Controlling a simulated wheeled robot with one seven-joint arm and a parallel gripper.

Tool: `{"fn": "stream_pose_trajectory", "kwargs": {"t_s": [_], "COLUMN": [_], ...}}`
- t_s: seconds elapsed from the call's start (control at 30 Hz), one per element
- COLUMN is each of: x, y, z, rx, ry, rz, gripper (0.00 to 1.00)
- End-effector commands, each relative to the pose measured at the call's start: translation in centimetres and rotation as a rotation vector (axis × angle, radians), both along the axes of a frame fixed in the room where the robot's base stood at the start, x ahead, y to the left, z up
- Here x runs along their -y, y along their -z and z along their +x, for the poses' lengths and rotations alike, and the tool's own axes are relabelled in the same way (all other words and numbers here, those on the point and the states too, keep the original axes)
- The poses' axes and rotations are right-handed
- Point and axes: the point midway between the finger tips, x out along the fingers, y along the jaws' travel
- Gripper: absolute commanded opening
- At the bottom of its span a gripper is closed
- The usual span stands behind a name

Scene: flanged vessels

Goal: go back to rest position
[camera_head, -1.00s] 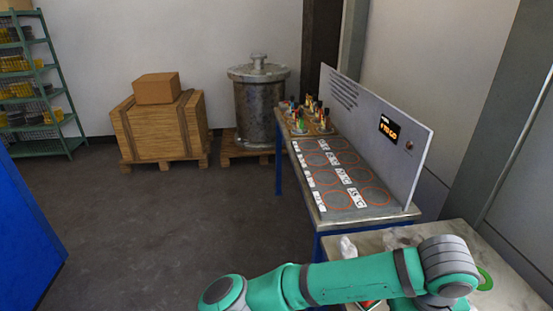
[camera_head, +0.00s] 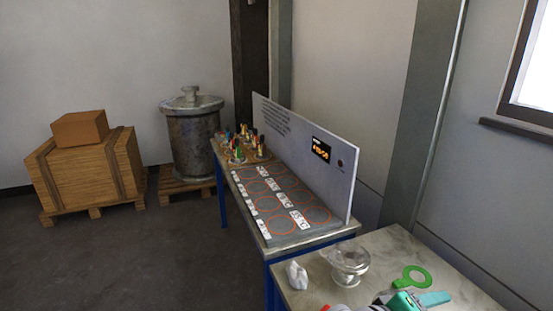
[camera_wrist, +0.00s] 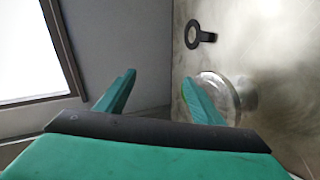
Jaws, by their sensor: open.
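My gripper (camera_head: 418,298) shows at the bottom right of the head view, over the near table. In the wrist view its two teal fingers (camera_wrist: 159,82) stand apart with nothing between them. A clear flanged glass vessel (camera_head: 348,262) stands on the near table, left of my gripper. It also shows in the wrist view (camera_wrist: 232,97), partly behind the right finger. A green ring with a handle (camera_head: 412,277) lies just beyond my gripper. Most of my arm is out of the head view.
The near table (camera_head: 385,245) also holds a small white object (camera_head: 297,275). Behind it is a blue-legged bench with a ringed plate (camera_head: 285,205) and upright panel (camera_head: 305,150). A black ring (camera_wrist: 196,36) shows in the wrist view. A wall and window (camera_head: 535,70) are at right.

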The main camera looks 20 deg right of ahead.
Motion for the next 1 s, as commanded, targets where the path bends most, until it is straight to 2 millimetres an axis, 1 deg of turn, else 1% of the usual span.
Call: {"fn": "stream_pose_trajectory", "kwargs": {"t_s": [0.13,0.27,0.37,0.47,0.6,0.67,0.77,0.87,1.0], "x": [-0.7,-2.1,-3.6,-5.6,-8.6,-9.9,-12.5,-15.3,-19.3], "y": [-0.1,0.4,1.2,2.3,4.4,5.4,7.3,9.5,12.5], "z": [1.6,3.2,4.3,5.4,6.3,6.5,6.6,6.3,5.1], "rx": [0.017,0.046,0.072,0.103,0.151,0.171,0.212,0.254,0.320], "ry": [-0.101,-0.207,-0.296,-0.391,-0.521,-0.575,-0.668,-0.757,-0.871], "rz": [-0.130,-0.215,-0.262,-0.291,-0.300,-0.295,-0.271,-0.231,-0.146], "gripper": [0.61,0.61,0.61,0.61,0.61,0.61,0.61,0.61,0.61]}}
